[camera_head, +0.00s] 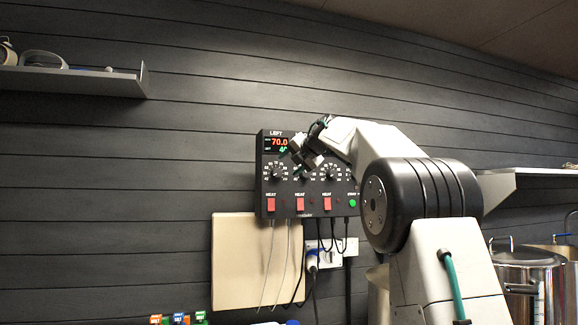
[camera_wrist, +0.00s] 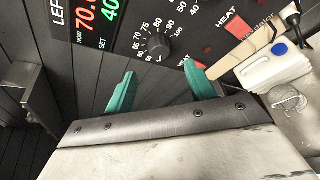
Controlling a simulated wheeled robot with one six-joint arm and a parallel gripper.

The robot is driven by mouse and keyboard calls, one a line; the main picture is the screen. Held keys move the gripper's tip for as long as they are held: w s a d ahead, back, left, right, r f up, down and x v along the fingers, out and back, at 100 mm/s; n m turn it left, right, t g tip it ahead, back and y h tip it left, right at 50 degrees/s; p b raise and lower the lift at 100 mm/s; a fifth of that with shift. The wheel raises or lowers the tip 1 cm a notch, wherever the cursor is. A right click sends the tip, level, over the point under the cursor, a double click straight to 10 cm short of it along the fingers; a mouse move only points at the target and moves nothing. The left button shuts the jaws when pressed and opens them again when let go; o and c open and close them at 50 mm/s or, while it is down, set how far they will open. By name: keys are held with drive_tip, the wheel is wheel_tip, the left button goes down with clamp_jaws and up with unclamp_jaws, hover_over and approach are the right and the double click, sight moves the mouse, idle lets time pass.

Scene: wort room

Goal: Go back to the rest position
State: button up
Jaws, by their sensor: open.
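My gripper (camera_wrist: 160,90) shows in the wrist view with its two green fingers apart and nothing between them. Beyond it is the black control panel (camera_wrist: 135,20), with a round dial (camera_wrist: 158,46) and a red heat switch (camera_wrist: 236,29). In the head view my gripper (camera_head: 291,161) is in front of the panel (camera_head: 264,206), near its left dial and the display. The red display (camera_head: 279,142) reads about 70.0 on top, with a green number below partly hidden by my gripper. Whether the fingers touch the panel cannot be told.
A wall shelf (camera_head: 75,82) is at upper left, and another shelf (camera_head: 535,171) is at right. Steel pots (camera_head: 528,258) stand at lower right. A beige board (camera_head: 236,262) and sockets (camera_head: 322,260) with hanging cables are below the panel.

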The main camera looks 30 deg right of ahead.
idle(0.3)
drive_tip(key=s+d+m+t+h, duration=0.25)
drive_tip(key=d+m+h, duration=0.35)
drive_tip(key=m, duration=0.5)
drive_tip(key=s+a+f+m+g+h, duration=0.2)
drive_tip(key=s+f+m+g, duration=0.2)
drive_tip(key=s+f+m, duration=0.4)
drive_tip(key=s+a+f+m+g+h, duration=0.2)
drive_tip(key=s+f+m+g, duration=0.3)
drive_tip(key=f, duration=0.4)
drive_tip(key=s+a+f+g+y, duration=0.2)
drive_tip(key=s+a+f+y, duration=0.1)
drive_tip(key=s+a+f, duration=0.5)
drive_tip(key=s+a+f+m+g+y, duration=0.1)
drive_tip(key=s+a+f+g+y, duration=0.1)
drive_tip(key=s+a+f, duration=0.7)
drive_tip(key=s+a+f+g+y, duration=0.2)
drive_tip(key=s+a+f+y, duration=0.3)
drive_tip(key=s, duration=1.3)
drive_tip(key=a+f, duration=0.4)
drive_tip(key=a, duration=0.2)
drive_tip(key=shift+m+g, duration=0.35)
drive_tip(key=shift+m, duration=0.05)
